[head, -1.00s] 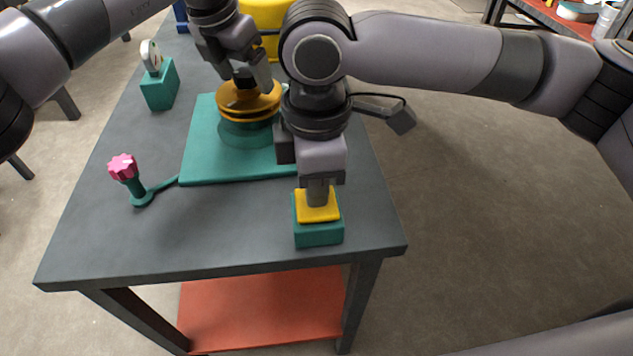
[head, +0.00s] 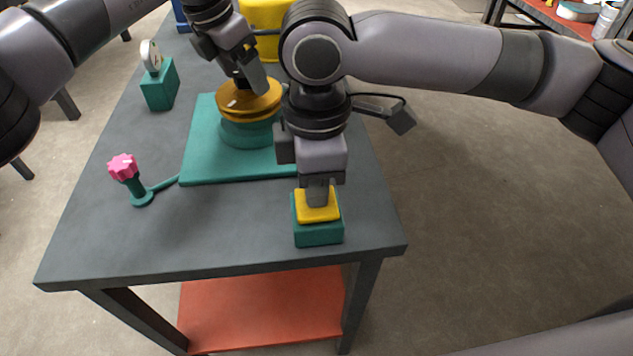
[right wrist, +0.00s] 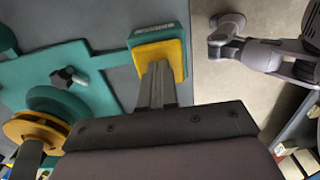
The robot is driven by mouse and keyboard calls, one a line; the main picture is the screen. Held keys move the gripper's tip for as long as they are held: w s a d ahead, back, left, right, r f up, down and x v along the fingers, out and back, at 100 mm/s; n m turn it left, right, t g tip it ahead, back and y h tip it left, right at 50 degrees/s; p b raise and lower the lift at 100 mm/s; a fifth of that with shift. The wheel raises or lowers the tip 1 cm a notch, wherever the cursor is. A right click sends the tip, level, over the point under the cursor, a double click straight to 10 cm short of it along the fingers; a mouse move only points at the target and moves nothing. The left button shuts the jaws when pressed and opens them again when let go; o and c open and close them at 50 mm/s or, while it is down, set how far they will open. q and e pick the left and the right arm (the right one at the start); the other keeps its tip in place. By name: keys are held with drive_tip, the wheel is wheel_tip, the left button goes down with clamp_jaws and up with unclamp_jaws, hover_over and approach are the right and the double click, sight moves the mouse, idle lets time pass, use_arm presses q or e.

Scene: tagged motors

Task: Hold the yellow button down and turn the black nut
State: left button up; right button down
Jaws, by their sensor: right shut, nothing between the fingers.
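The yellow button (head: 317,211) sits on a green box at the table's near right corner. My right gripper (head: 318,201) is shut and empty, pointing down with its fingertips against the button's top. The right wrist view also shows this contact at the button (right wrist: 177,55). A black winged nut (right wrist: 68,77) with a grey stud shows above the green plate in the right wrist view. I cannot make it out in the head view, where my right arm covers that area. My left gripper (head: 249,88) is at the top of the orange-yellow wheel (head: 257,106); its finger gap is unclear.
The wheel stands on a green round base on a green plate (head: 205,160). A pink knob (head: 123,167) on a green stem is at the left. A dial gauge on a green block (head: 160,87) stands farther back. The front left of the table is clear.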

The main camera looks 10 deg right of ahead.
use_arm(q)
drive_tip(key=c, duration=0.9)
use_arm(e)
drive_tip(key=shift+f, duration=0.1)
use_arm(q)
drive_tip(key=n+t+y, duration=0.1)
drive_tip(key=n, duration=0.5)
drive_tip(key=shift+d, duration=0.15)
drive_tip(key=n+y, duration=0.1)
drive_tip(key=n, duration=0.2)
drive_tip(key=n+y, duration=0.1)
drive_tip(key=n, duration=0.2)
drive_tip(key=shift+s+d, duration=0.1)
drive_tip(key=shift+c, duration=0.2)
drive_tip(key=o, duration=1.2)
